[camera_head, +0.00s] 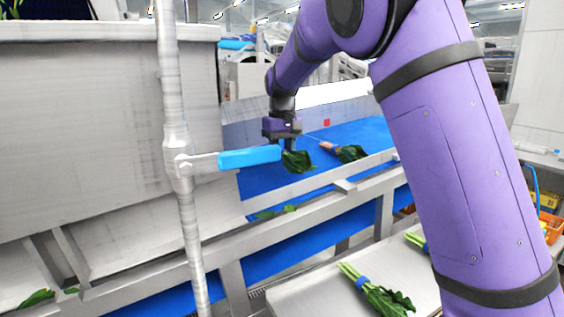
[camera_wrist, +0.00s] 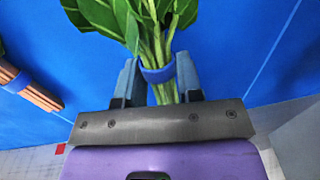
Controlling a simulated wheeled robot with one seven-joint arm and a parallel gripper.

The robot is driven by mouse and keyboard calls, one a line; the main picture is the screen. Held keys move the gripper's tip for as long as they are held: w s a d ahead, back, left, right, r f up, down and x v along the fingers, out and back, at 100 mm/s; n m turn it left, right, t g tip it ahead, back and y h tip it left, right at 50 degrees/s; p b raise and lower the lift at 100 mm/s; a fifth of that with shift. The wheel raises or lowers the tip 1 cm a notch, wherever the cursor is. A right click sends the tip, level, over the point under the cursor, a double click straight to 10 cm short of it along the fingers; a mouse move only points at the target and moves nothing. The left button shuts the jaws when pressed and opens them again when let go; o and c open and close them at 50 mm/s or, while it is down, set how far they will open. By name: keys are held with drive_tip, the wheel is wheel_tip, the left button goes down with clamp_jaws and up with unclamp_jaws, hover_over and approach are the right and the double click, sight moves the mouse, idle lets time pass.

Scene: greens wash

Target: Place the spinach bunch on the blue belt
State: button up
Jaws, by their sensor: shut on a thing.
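My gripper (camera_head: 282,136) is over the blue belt (camera_head: 257,180). In the wrist view my gripper (camera_wrist: 158,80) is shut on the stems of a spinach bunch (camera_wrist: 140,22), close to its blue band. The leaves of this spinach bunch (camera_head: 298,161) hang to the right of a blue handle in the head view. The blue belt (camera_wrist: 225,40) fills the background of the wrist view. I cannot tell whether the bunch touches the belt or hangs just above it.
Another bunch (camera_head: 350,153) with pinkish stems lies on the belt to the right; its stems (camera_wrist: 35,90) show at the left of the wrist view. A blue-handled lever (camera_head: 250,157) on a grey post (camera_head: 177,130) stands in front. More banded greens (camera_head: 385,298) lie on a lower metal tray (camera_head: 330,303).

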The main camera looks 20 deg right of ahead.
drive_tip(key=shift+f, duration=1.45)
drive_tip(key=o, duration=0.9)
drive_tip(key=shift+d, duration=0.1)
drive_tip(key=shift+o, duration=0.2)
wheel_tip(320, 180, up, 11)
drive_tip(key=shift+f, duration=0.1)
drive_tip(key=shift+r, duration=0.65)
